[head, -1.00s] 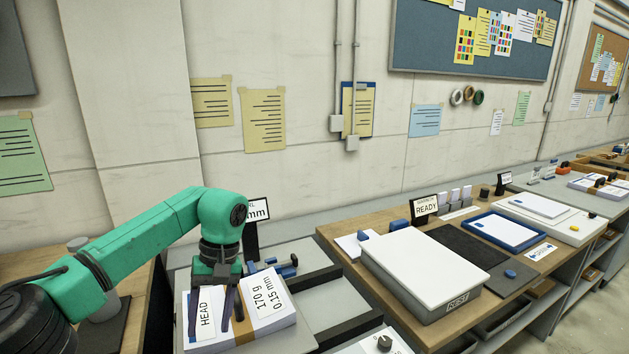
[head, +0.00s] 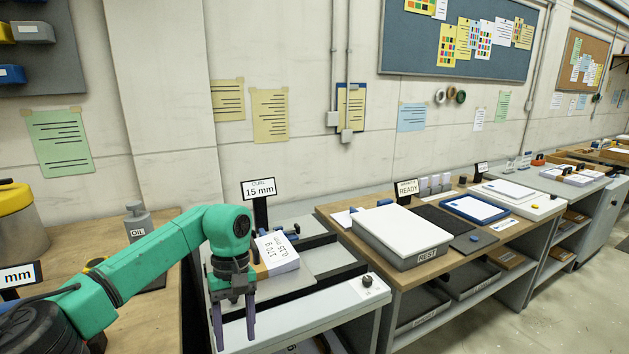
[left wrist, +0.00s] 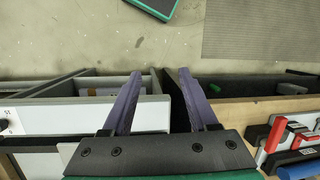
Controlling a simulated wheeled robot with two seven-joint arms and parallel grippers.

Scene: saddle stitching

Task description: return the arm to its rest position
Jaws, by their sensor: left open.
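My left arm is green and comes in from the left in the head view. My left gripper (head: 235,332) points down with its two purple fingers apart and nothing between them. It is in front of the white paper stack (head: 282,254), which lies on the grey bench and is partly hidden by the arm. In the left wrist view the open fingers (left wrist: 160,78) are over the bench edge, with the floor beyond. My right gripper is not in view.
A sign reading 15 mm (head: 259,188) stands behind the stack. A grey-white box marked REST (head: 402,232) is on the bench to the right. The floor at lower right is clear.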

